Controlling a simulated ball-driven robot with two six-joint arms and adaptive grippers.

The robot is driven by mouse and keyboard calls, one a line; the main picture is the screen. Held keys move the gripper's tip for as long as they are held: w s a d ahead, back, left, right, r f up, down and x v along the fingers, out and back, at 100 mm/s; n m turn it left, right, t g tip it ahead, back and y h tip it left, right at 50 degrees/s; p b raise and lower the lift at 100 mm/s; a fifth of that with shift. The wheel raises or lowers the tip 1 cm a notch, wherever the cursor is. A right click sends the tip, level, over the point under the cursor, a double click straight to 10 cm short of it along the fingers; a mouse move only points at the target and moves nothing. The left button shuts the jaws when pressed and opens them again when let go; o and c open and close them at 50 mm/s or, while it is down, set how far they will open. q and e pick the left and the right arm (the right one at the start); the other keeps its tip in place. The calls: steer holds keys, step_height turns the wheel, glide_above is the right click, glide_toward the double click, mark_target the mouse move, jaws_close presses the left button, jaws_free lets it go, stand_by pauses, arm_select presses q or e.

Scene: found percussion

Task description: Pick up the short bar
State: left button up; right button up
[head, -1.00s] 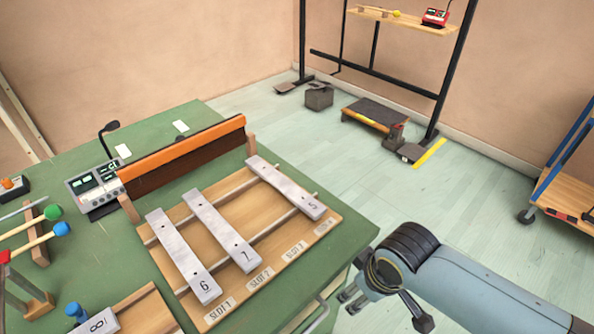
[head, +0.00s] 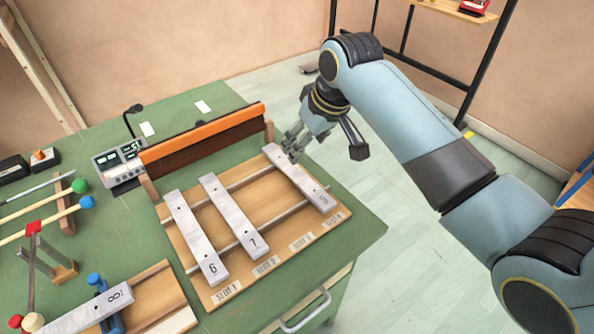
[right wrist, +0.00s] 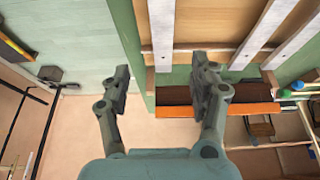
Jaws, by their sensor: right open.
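Several pale metal bars show in the head view. Bar 6 (head: 195,238), bar 7 (head: 233,215) and the rightmost bar (head: 300,180) lie on the rails of a wooden slot board (head: 222,285). Bar 8 (head: 85,312) lies at the lower left. The rightmost bar looks shorter than bar 6 and bar 7; its number is hard to read. My right gripper (head: 292,148) is open at the far end of this bar. In the right wrist view, a bar (right wrist: 161,35) appears between the open fingers of my right gripper (right wrist: 161,72), without visible grasp. My left gripper is out of view.
An orange-topped barrier (head: 205,138) stands behind the slot board. A grey meter box (head: 120,163) is beside it.

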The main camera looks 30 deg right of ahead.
glide_above(293, 170)
steer(key=s, duration=0.2)
steer(key=f, duration=0.4)
steer(key=shift+s+d+f+b, duration=0.2)
steer(key=shift+d+f+b, duration=0.1)
steer(key=shift+d, duration=0.05)
steer(key=x, duration=0.5)
steer(key=shift+s+a+f+b, duration=0.15)
steer(key=shift+s+f+b, duration=0.05)
steer(key=shift+f+b, duration=0.1)
steer(key=shift+r, duration=0.1)
jaws_close()
